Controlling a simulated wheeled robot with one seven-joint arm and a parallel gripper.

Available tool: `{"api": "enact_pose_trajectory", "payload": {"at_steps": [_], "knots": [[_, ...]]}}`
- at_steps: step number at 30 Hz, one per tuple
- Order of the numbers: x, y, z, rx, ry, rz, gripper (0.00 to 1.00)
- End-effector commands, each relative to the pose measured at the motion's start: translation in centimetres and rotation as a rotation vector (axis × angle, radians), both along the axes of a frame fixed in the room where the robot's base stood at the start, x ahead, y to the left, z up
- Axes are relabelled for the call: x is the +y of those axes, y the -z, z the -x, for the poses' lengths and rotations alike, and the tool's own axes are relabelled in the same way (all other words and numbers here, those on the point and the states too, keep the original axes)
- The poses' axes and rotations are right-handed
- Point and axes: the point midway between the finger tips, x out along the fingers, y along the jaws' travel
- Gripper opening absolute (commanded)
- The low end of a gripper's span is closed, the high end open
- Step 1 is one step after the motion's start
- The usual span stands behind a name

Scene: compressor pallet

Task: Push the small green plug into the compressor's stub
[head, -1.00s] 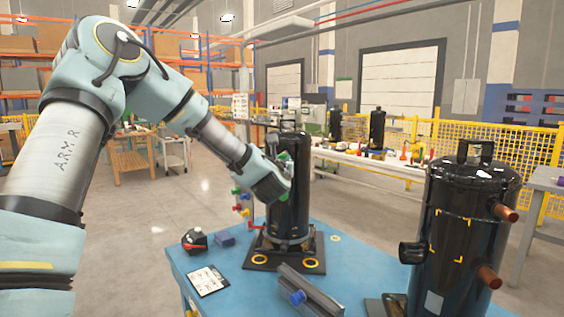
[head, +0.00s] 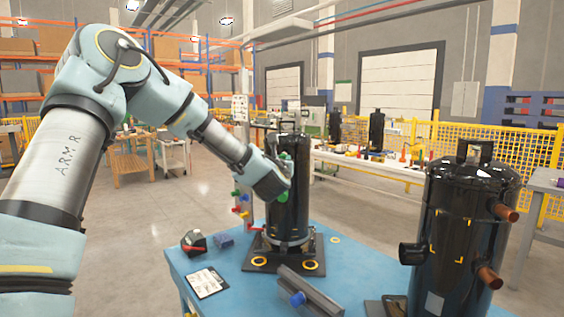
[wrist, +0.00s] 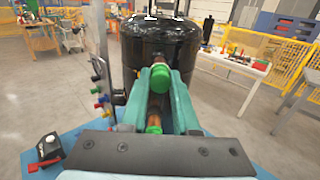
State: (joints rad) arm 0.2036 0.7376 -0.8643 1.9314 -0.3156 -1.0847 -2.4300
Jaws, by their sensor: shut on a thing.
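The black compressor (head: 288,212) stands upright on a dark base plate on the blue table; its top also shows in the wrist view (wrist: 160,42). My gripper (wrist: 164,85) is at its side facing me, with its green fingers shut on the small green plug (wrist: 160,78). The plug's round end faces the camera. A copper-coloured stub (wrist: 162,62) shows just behind it, roughly in line. I cannot tell how deep the plug sits in it. Lower down, between the fingers, another copper stub with green on it (wrist: 155,124) is partly hidden.
A second black compressor (head: 465,235) with two bare copper stubs stands at the right. A black and red device (head: 194,242), a clipboard (head: 206,282) and a grey bar with a blue knob (head: 312,290) lie on the table (head: 235,265). Coloured plugs hang left of the compressor.

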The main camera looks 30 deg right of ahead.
Motion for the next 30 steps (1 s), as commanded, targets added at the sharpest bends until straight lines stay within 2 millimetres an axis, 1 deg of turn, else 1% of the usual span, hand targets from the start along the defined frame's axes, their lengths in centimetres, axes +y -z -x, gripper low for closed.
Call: {"api": "enact_pose_trajectory", "payload": {"at_steps": [11,12,21,30], "knots": [[-0.15,-0.02,-0.24,-0.001,0.0,0.001,0.0],[-0.16,-0.03,-0.23,-0.001,0.0,0.001,0.31],[-0.14,-0.01,-0.23,0.0,0.0,0.0,0.64],[0.02,0.05,0.02,-0.001,0.0,-0.001,0.64]]}}
